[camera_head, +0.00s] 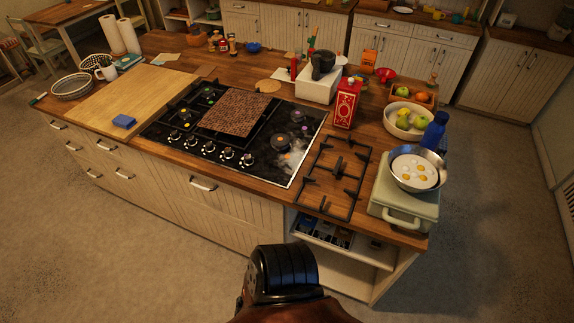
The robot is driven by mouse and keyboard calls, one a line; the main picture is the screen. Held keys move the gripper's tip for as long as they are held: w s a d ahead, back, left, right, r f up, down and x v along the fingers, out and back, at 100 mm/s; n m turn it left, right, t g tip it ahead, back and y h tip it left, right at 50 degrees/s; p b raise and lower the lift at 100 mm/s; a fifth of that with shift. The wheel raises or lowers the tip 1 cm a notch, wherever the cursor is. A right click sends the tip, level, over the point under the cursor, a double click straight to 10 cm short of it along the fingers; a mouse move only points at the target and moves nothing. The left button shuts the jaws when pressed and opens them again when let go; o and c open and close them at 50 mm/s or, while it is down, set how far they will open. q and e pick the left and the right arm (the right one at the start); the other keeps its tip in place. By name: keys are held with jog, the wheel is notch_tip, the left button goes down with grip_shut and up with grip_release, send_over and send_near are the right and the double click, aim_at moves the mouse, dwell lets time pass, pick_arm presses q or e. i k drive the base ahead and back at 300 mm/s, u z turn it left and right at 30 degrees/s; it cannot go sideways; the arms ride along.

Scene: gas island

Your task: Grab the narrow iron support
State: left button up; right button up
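A black iron support (338,168) lies flat on the wooden counter, just right of the black gas hob (262,163). It is an open rectangular frame with prongs pointing inward. Another dark iron support (190,103) appears on the left part of the hob, partly lost against the black surface. I cannot tell for sure which one is the narrow support. A brown speckled rectangular slab (236,113) covers the middle of the hob. Neither of my grippers can be made out; only a dark ridged part of my body shows at the bottom centre.
Right of the counter support, a pan with eggs (414,171) rests on a pale green appliance (404,207). A red box (346,103), white scale (318,84) and fruit bowl (404,121) stand behind it. An open shelf (345,265) is below.

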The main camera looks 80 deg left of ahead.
aim_at(324, 145)
jog(key=u, duration=2.15)
